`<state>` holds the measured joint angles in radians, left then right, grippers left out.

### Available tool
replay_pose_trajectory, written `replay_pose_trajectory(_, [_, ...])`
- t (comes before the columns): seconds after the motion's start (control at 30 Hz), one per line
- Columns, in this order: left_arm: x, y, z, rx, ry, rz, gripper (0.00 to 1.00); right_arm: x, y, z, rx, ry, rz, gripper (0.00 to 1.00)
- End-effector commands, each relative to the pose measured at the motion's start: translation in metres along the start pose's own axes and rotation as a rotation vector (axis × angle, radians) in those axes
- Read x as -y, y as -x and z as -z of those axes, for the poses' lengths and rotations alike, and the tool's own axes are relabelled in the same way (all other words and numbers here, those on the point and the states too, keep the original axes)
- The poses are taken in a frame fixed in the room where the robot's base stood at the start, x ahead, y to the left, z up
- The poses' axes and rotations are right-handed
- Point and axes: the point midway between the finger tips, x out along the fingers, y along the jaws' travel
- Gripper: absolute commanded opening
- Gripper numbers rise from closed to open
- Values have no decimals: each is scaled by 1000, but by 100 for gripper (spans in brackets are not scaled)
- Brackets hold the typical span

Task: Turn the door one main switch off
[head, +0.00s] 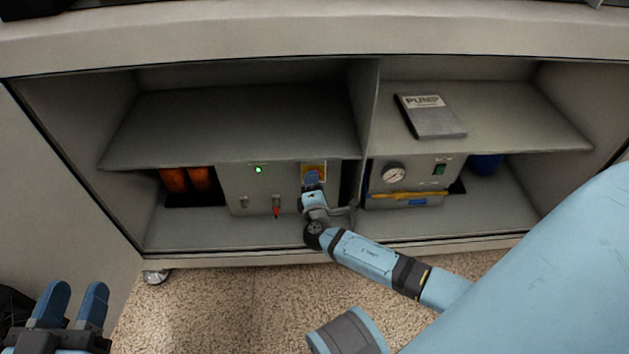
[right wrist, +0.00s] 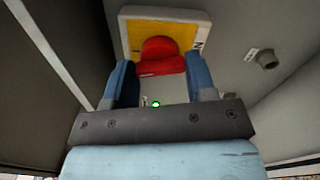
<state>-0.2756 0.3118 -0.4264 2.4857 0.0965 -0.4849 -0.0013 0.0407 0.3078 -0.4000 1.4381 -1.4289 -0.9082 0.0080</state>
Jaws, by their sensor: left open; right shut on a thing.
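The main switch is a red rotary knob (right wrist: 161,57) on a yellow plate with a pale surround (right wrist: 188,33). In the head view its yellow plate (head: 304,167) shows on the front of a grey control box (head: 238,186) on the left side of the cabinet. My right gripper (head: 313,178) is shut on the red knob, with one blue finger on each side of it in the right wrist view (right wrist: 160,80). It hides most of the switch in the head view. Part of a letter mark shows on the plate's right side. My left gripper (head: 73,295) is open and empty at the lower left.
The box has a lit green lamp (head: 258,169) and a small red-tipped toggle (head: 276,212). A pump unit with a gauge (head: 392,173) stands right of the divider (head: 368,115). A PUMP binder (head: 430,116) lies on the shelf above. Orange items (head: 187,180) sit left of the box.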

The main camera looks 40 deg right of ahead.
Motion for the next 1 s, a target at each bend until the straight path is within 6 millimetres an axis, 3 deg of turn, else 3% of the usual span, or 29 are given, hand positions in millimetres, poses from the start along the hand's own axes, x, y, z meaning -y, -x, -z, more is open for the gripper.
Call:
replay_pose_trajectory(0.63, [-26, 13, -1, 164, 296, -5, 43, -5, -1, -1, 1, 615, -1, 27])
replay_pose_trajectory(1.0, [-19, 12, 42, 14, 283, 30, 43, -5, -2, -1, 1, 961, -1, 27])
